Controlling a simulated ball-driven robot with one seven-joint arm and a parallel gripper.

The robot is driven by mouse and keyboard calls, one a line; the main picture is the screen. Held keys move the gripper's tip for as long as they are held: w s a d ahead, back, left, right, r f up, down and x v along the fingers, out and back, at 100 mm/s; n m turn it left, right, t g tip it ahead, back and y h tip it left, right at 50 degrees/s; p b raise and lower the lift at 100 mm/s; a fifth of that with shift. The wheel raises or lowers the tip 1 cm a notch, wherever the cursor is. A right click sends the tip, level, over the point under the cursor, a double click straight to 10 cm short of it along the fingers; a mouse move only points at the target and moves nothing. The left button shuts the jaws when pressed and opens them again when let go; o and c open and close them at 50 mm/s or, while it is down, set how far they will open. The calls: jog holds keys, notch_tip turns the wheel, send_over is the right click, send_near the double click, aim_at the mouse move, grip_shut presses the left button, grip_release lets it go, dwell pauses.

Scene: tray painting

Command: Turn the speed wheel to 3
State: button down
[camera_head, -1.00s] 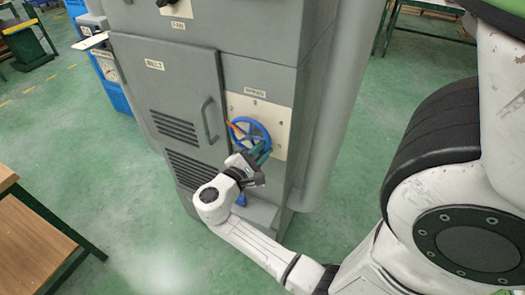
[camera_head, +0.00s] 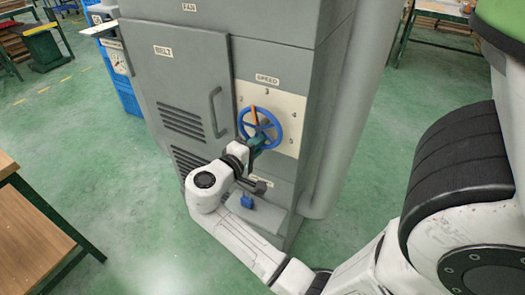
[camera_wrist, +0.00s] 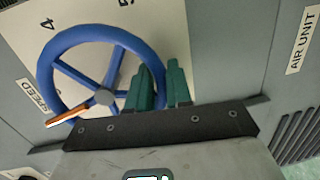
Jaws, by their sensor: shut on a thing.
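The blue speed wheel (camera_head: 272,122) sits on a cream dial plate (camera_head: 290,102) under a SPEED label (camera_head: 267,78). Its orange pointer (camera_head: 254,115) points up and slightly left, between the printed 2 and 3. In the wrist view the wheel (camera_wrist: 62,46) shows its spokes and hub, and the orange pointer (camera_wrist: 68,116) lies toward the SPEED label. My gripper (camera_head: 258,144) is at the wheel's lower rim in the head view. Its teal fingers (camera_wrist: 163,86) are shut on the rim; the exact contact is partly hidden by the fingers.
The grey cabinet has a BELT door (camera_head: 185,70) with a handle (camera_head: 219,112) left of the dial. A blue part (camera_head: 247,201) sits low on the cabinet below my wrist. A wooden table (camera_head: 30,235) stands at lower left. Green floor is open between it and the cabinet.

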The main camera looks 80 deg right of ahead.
jog(key=shift+w+m+b, duration=0.4)
jog(key=shift+m+b, duration=0.2)
jog(key=shift+m, duration=0.2)
jog(key=shift+d, duration=0.1)
jog(key=c, duration=1.2)
grip_release()
jog(key=shift+w, duration=0.1)
jog(key=v, duration=1.1)
jog(key=shift+b, duration=0.3)
